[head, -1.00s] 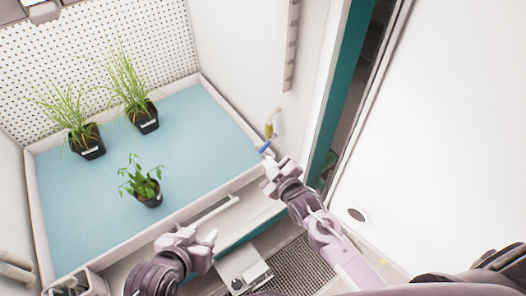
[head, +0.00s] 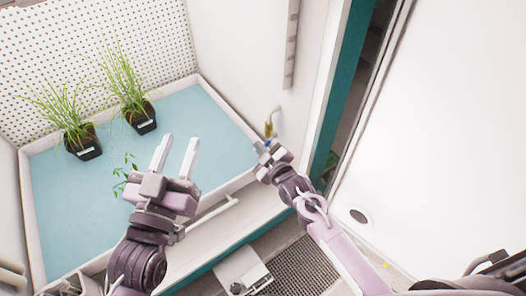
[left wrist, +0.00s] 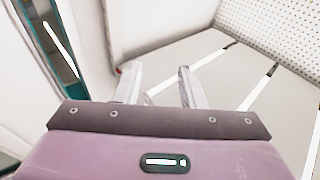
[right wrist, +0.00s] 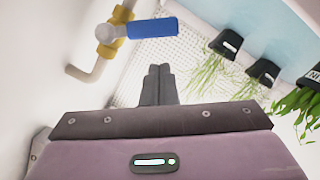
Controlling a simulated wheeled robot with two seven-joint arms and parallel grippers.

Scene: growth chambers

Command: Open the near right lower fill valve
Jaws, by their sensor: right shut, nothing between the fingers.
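The fill valve has a brass body (head: 269,129) on a pale pipe at the chamber's right wall. Its blue lever handle (right wrist: 150,28) shows fully in the right wrist view, sticking out sideways from the brass body (right wrist: 112,31), across the pipe. In the head view the handle is mostly hidden behind my right gripper (head: 264,150). My right gripper is shut and empty; its fingertips (right wrist: 158,68) point just below the handle, and I cannot tell whether they touch it. My left gripper (head: 179,143) is open and empty above the blue tray surface.
A blue-floored tray (head: 205,105) holds two grassy potted plants (head: 84,142) (head: 143,115) and a leafy plant (head: 124,172) partly behind my left gripper. A white handle bar (head: 212,213) runs along the tray's front. A white door panel (head: 450,120) stands at the right.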

